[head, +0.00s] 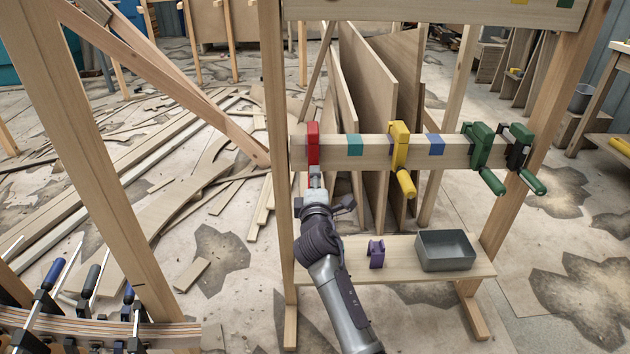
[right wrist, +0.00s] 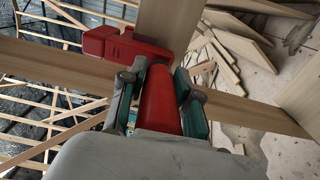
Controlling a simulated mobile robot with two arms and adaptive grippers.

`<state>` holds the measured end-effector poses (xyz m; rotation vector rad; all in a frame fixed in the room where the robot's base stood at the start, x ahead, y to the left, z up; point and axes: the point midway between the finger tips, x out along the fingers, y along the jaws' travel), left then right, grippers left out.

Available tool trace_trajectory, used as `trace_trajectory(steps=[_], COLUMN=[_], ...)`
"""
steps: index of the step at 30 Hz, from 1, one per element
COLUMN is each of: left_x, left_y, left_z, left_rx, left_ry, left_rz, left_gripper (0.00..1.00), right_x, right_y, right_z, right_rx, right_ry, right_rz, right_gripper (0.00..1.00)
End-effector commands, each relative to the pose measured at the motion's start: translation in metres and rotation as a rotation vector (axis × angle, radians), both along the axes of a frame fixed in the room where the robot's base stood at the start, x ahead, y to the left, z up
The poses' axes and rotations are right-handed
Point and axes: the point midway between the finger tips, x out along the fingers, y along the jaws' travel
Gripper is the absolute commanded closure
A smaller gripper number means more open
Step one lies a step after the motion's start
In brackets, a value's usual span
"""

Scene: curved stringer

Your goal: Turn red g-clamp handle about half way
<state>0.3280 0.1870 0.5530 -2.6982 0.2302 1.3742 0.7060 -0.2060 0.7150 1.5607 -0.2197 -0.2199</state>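The red g-clamp (head: 313,143) sits on the left end of the wooden crossbar, by the left post. In the right wrist view its red body (right wrist: 115,43) shows at the top, against the wood. Its red handle (right wrist: 158,100) points toward the wrist camera. My right gripper (head: 316,182) is right below the clamp in the head view. In the right wrist view its two fingers (right wrist: 160,102) lie on both sides of the handle, close against it, and look shut on it. In the head view the handle is mostly hidden by the gripper. My left gripper is not in view.
A yellow clamp (head: 400,150), a green clamp (head: 481,150) and a black-and-green clamp (head: 519,150) hang on the crossbar (head: 375,151) to the right. Below, a shelf (head: 340,268) holds a purple piece (head: 376,253) and a grey bin (head: 446,249). Wooden panels lean behind.

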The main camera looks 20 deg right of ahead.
Motion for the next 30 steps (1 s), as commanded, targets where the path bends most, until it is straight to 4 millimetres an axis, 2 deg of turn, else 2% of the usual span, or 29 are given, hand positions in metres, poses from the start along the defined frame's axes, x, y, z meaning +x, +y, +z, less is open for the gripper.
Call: trace_trajectory(steps=[1,3,14,17,30], left_x=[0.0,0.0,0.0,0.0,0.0], left_y=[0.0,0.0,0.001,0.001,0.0], left_z=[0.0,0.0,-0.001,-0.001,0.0], left_rx=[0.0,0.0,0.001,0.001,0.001], left_ry=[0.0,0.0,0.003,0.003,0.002], left_rz=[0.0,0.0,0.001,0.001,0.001], left_gripper=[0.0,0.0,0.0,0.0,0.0], right_x=[0.0,0.0,-0.004,-0.014,-0.098], right_y=[0.0,0.0,0.001,0.004,0.029], right_z=[0.0,0.0,0.0,-0.001,-0.002], right_rx=[-0.001,-0.001,-0.001,0.0,0.001], right_ry=[0.001,0.0,0.0,0.001,0.002], right_rz=[0.0,0.0,0.0,0.0,0.001], right_gripper=[0.56,0.45,0.45,0.45,0.45])
